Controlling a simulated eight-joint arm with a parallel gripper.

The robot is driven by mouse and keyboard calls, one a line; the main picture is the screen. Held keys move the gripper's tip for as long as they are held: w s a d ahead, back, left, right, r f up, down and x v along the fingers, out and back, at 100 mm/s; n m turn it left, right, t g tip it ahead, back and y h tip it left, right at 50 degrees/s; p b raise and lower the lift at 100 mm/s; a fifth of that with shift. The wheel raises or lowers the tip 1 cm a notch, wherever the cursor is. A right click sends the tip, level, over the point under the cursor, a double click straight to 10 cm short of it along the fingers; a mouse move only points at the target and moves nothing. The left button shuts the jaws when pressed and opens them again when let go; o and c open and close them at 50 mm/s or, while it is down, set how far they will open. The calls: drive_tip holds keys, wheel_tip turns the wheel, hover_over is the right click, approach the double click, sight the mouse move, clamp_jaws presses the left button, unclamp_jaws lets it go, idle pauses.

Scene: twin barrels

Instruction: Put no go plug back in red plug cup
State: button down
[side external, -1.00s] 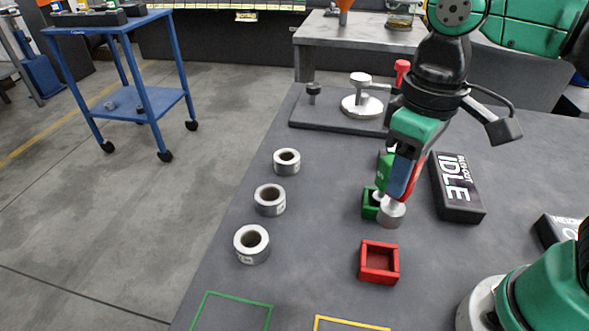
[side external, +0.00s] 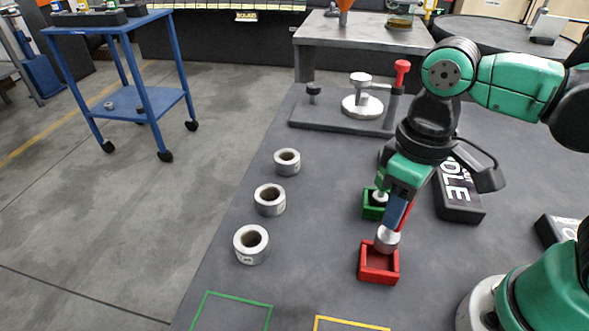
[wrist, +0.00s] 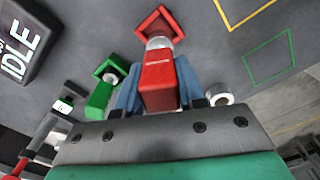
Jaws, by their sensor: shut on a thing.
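The no go plug has a red handle (wrist: 158,80) and a silver end (side external: 386,240). My gripper (side external: 396,212) is shut on the red handle, and the plug hangs slightly tilted with its silver end down. The silver end is at the back part of the red plug cup (side external: 380,274), over or just inside its opening; I cannot tell how deep. In the wrist view the red cup (wrist: 161,20) shows just beyond the silver end. The green-handled plug (wrist: 100,98) stands in the green cup (side external: 372,211), just behind.
Several silver rings (side external: 252,244) stand in a row on the left of the table. A fixture with a red knob (side external: 402,68) is at the back. A black IDLE sign (side external: 459,190) lies right of the green cup. Green (side external: 232,297) and yellow outlines mark the front.

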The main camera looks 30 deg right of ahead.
sight(389, 234)
drive_tip(key=shift+f, duration=0.9)
drive_tip(key=shift+f, duration=1.65)
idle(0.5)
drive_tip(key=shift+c, duration=2.2)
unclamp_jaws()
drive_tip(key=shift+r, duration=0.1)
drive_tip(key=shift+r, duration=2.75)
